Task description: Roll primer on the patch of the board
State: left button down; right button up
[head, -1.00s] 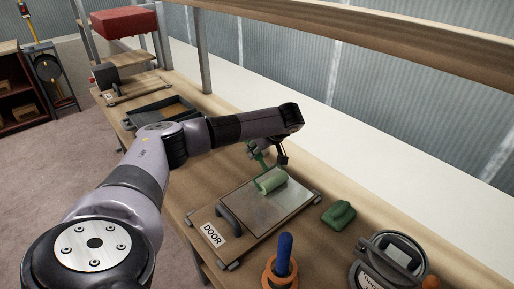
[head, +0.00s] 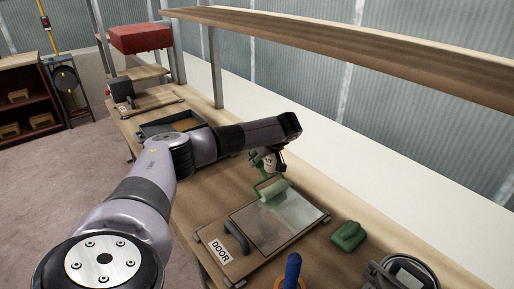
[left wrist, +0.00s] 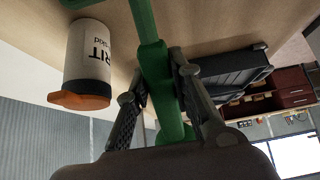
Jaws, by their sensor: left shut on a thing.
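The board (head: 212,262) lies on the bench, with a dark handle and a DOOR label at its near left. Its patch (head: 285,225) is a pale grey, slightly shiny rectangle. A roller with a pale green sleeve (head: 273,191) is at the patch's far left edge; whether it touches is not clear. My left gripper (head: 268,165) is above the far side of the board, shut on the roller's green handle. In the left wrist view the handle (left wrist: 155,60) passes between the fingers (left wrist: 160,85). My right gripper is not in view.
A black tray (head: 172,124) stands farther left on the bench. A green block (head: 348,236), a blue-handled tool (head: 292,268) and a round grey item (head: 405,272) lie right and near. A white can with an orange cap (left wrist: 87,55) shows in the left wrist view. A shelf (head: 340,50) runs above.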

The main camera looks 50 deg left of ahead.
pick_arm(q)
jog(key=shift+r, duration=0.4)
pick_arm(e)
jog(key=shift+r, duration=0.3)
pick_arm(q)
jog(key=shift+s+a, duration=0.1)
jog(key=shift+s, duration=0.15)
jog(key=s+p, duration=0.4)
jog(key=s, duration=0.4)
jog(key=shift+s+a, duration=0.3)
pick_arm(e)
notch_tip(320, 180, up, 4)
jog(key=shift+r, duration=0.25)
pick_arm(q)
jog(key=shift+w+f, duration=0.1)
jog(key=shift+f, duration=0.75)
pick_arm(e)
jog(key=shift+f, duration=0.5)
